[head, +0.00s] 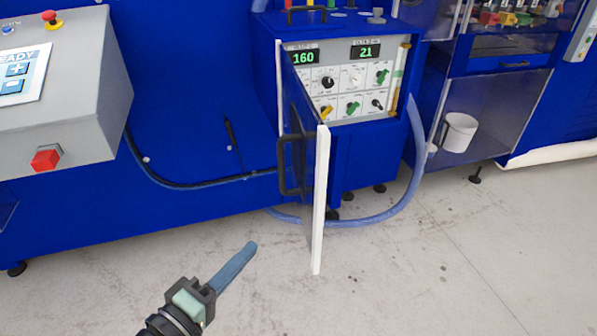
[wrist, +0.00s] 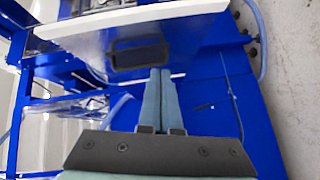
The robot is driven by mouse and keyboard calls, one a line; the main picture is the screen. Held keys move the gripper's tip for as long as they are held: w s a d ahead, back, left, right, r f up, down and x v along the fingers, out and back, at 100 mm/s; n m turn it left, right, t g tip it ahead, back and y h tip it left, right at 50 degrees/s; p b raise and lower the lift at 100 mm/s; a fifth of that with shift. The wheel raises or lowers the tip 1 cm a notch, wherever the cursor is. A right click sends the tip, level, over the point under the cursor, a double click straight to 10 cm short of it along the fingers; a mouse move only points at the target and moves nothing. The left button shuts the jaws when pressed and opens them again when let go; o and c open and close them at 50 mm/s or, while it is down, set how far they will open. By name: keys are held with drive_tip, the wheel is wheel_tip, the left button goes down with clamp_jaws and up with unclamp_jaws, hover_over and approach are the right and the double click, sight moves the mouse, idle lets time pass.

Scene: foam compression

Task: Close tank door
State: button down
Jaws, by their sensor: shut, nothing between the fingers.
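The tank door (head: 320,200) is a panel with a white edge, hinged on the blue tank cabinet (head: 366,155). It stands open and swung out, so the cabinet's control panel (head: 345,80) shows. Its black handle (head: 283,165) is on its left face. My gripper (head: 250,247) is shut and empty in the head view, left of the door's lower part and above the floor.
A grey control console (head: 70,90) with a red switch is at the left. A blue hose (head: 405,195) curves down beside the cabinet to the floor. A white mug (head: 459,132) sits in the compartment at right. The floor in front is clear.

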wheel_tip(320, 180, up, 2)
drive_tip(key=s+r+n+h+p, duration=0.1)
drive_tip(key=s+n+p, duration=0.1)
drive_tip(key=s+p, duration=0.1)
drive_tip(key=p, duration=0.2)
approach(313, 205)
drive_tip(key=w+d, duration=0.2)
drive_tip(key=w, duration=0.3)
drive_tip(key=shift+w+d+f, duration=0.2)
drive_tip(key=shift+d+f, duration=0.1)
drive_tip(key=shift+d, duration=0.25)
drive_tip(key=shift+d, duration=0.15)
